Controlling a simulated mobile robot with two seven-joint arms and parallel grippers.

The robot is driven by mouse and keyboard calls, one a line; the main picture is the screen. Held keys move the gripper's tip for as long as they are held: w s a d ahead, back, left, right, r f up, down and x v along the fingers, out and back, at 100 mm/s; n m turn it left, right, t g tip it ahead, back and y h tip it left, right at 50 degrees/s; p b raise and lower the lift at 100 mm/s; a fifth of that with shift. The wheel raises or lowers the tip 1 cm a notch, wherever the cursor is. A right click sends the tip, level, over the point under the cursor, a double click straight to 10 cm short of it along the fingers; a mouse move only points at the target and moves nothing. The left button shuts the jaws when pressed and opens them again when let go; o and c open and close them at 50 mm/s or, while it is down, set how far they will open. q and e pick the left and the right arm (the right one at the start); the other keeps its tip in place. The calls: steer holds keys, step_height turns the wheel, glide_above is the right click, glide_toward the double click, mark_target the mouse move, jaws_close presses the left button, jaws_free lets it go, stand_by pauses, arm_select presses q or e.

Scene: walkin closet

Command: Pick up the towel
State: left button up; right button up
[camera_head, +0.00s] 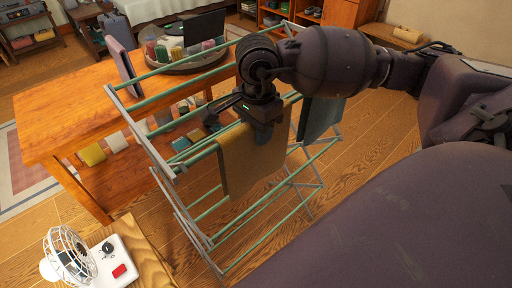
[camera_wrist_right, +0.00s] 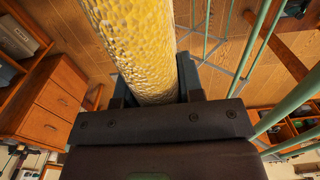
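A mustard-yellow towel (camera_head: 250,160) hangs over a green bar of the drying rack (camera_head: 236,268) in the head view. My right gripper (camera_head: 262,122) is at the towel's upper edge, pointing down at it. In the right wrist view the towel (camera_wrist_right: 150,45) shows as a thick, rough yellow strip running between the two fingers (camera_wrist_right: 155,92). It nearly fills the gap, but whether the fingers press on it cannot be told. A second, dark blue-grey towel (camera_head: 318,118) hangs on the rack just right of the gripper. My left gripper is not in view.
An orange wooden table (camera_head: 70,118) stands left of the rack, with a round tray (camera_head: 188,66) of rolled items at its far end. A white fan (camera_head: 70,257) stands on a wooden surface at the lower left. Bare wood floor lies right of the rack.

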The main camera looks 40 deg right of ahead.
jaws_close()
steer(key=shift+r, duration=0.1)
